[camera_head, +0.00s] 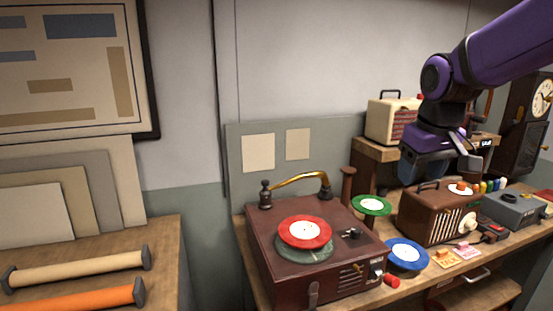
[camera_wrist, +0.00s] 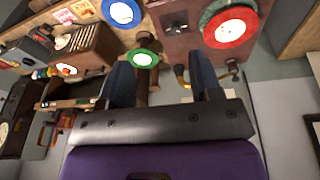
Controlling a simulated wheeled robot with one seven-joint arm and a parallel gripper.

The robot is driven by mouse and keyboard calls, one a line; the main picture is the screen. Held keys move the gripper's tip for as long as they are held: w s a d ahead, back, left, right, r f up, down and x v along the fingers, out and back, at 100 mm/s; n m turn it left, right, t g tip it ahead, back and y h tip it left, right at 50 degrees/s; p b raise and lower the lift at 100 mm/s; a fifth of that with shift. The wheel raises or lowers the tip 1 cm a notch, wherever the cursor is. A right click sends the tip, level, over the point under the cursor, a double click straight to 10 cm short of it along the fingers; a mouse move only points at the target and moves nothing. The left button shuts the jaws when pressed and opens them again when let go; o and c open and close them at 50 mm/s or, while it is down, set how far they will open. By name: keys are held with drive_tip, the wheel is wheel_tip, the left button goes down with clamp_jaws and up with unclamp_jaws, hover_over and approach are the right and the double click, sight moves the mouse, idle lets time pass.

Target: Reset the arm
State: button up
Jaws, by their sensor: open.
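My purple arm reaches in from the upper right of the head view. My gripper (camera_head: 438,168) hangs above the back of the workbench, over the brown radio (camera_head: 428,222). In the wrist view my gripper (camera_wrist: 160,62) shows its two dark blue fingers spread apart with nothing held. A green disc with a white label (camera_wrist: 144,58) appears between the fingers in that view. In the head view the green disc (camera_head: 371,205) sits on a stand left of the radio, apart from my gripper.
A blue disc (camera_head: 407,254) lies in front of the radio. A cream radio (camera_head: 392,119) sits on a raised shelf behind. A clock (camera_head: 541,100) stands far right.

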drive_tip(key=s+d+r+m+t, duration=0.1)
drive_tip(key=s+d+m+t, duration=0.1)
drive_tip(key=s, duration=1.7)
drive_tip(key=shift+s+d+t, duration=0.25)
drive_tip(key=shift+d+t, duration=0.05)
